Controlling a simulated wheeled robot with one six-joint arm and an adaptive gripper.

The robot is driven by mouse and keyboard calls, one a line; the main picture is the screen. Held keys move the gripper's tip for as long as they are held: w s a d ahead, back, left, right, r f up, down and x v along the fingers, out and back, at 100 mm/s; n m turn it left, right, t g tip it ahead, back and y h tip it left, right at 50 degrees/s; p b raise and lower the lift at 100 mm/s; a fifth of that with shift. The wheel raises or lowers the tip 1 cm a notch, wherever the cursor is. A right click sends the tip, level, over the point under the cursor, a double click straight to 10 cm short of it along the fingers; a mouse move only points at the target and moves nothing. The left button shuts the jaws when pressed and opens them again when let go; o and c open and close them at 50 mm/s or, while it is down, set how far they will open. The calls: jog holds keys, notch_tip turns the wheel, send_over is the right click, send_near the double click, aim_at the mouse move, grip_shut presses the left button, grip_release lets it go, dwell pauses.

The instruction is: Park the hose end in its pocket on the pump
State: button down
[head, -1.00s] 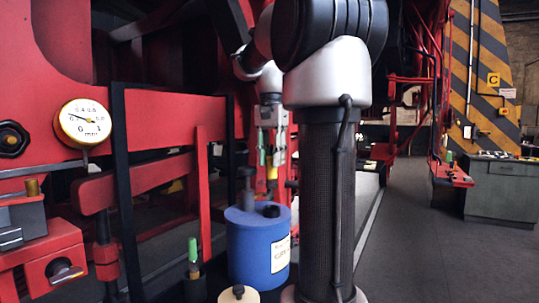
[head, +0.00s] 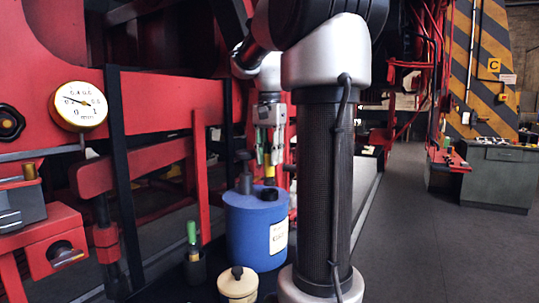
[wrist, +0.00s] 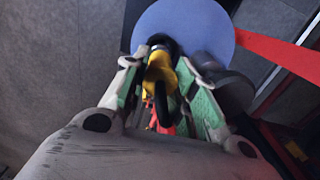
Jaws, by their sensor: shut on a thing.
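The pump is a blue round canister (head: 255,238) with a white label, a dark knob and a short black pocket (head: 268,193) on its lid. Its blue top also shows in the wrist view (wrist: 207,22). My gripper (head: 267,158) has green-lined fingers and is shut on the yellow hose end (head: 269,180). The hose end is just above or at the pocket's mouth; I cannot tell whether it has entered. In the wrist view my gripper (wrist: 168,90) holds the yellow hose end (wrist: 159,66), with a black ring at its far end.
A cream-lidded can (head: 238,287) and a green-topped item in a dark holder (head: 193,255) stand close to the pump. Red framework, a black post (head: 120,180) and a dial gauge (head: 78,104) are at the left. The floor at the right is open.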

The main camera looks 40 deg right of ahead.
aim_at(270, 167)
jog(key=shift+f, duration=0.3)
dwell(0.4)
jog(key=shift+f, duration=1.5)
jog(key=c, duration=1.1)
grip_release()
jog(key=shift+o, duration=0.2)
notch_tip(270, 167, up, 12)
jog(key=s+a+f+n+t, duration=0.2)
jog(key=s+a+f+n, duration=0.4)
jog(key=f, duration=0.3)
jog(key=s+a+f+n+t, duration=0.2)
jog(key=s+a+f+n, duration=0.5)
jog(key=f, duration=0.3)
jog(key=shift+s+a+f+n, duration=0.15)
jog(key=shift+s+a+n, duration=0.1)
jog(key=shift+a+n, duration=0.3)
